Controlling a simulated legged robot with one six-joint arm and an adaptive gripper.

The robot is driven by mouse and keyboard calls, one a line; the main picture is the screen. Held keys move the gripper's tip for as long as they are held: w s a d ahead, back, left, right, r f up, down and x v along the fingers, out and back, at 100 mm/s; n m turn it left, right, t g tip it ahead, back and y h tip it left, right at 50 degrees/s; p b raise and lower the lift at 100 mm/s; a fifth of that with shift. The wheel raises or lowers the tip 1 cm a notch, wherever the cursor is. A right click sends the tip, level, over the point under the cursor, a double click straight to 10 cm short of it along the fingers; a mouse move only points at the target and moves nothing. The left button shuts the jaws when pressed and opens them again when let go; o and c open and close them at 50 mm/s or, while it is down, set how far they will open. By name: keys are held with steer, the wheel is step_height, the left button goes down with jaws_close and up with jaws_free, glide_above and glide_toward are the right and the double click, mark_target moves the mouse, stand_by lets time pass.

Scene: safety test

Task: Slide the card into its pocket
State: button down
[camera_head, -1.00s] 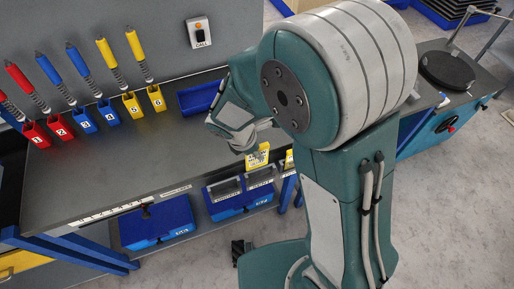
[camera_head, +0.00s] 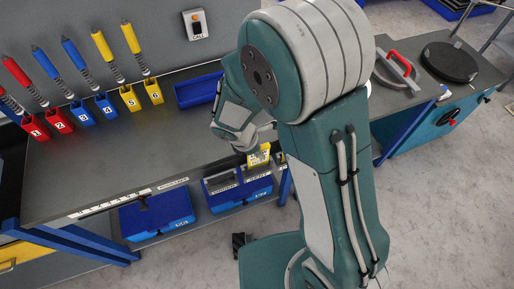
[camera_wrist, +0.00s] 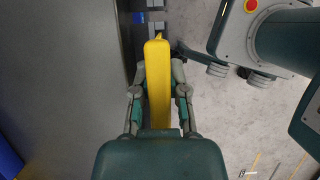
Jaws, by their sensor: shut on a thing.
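My gripper (camera_wrist: 158,78) is shut on the yellow card (camera_wrist: 158,95), which stands edge-on between its fingers in the wrist view. In the head view, the card (camera_head: 259,154) shows below my arm, at the front edge of the bench; my arm hides most of the gripper there. Dark labelled pockets, a left one (camera_head: 221,187) and a right one (camera_head: 258,173), hang at the bench front. The card's lower edge appears at or just above the right pocket's top; I cannot tell whether it is inside.
The grey bench (camera_head: 110,160) carries red, blue and yellow numbered holders and a blue tray (camera_head: 199,91). A blue bin (camera_head: 156,215) hangs under it. A call button (camera_head: 195,23) is on the back panel. A red-handled object (camera_head: 398,68) lies at the right.

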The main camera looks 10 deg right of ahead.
steer(key=shift+a+f, duration=0.15)
steer(key=shift+f, duration=1.35)
steer(key=shift+a+f, duration=0.1)
steer(key=shift+a, duration=0.05)
steer(key=c, duration=0.6)
jaws_free()
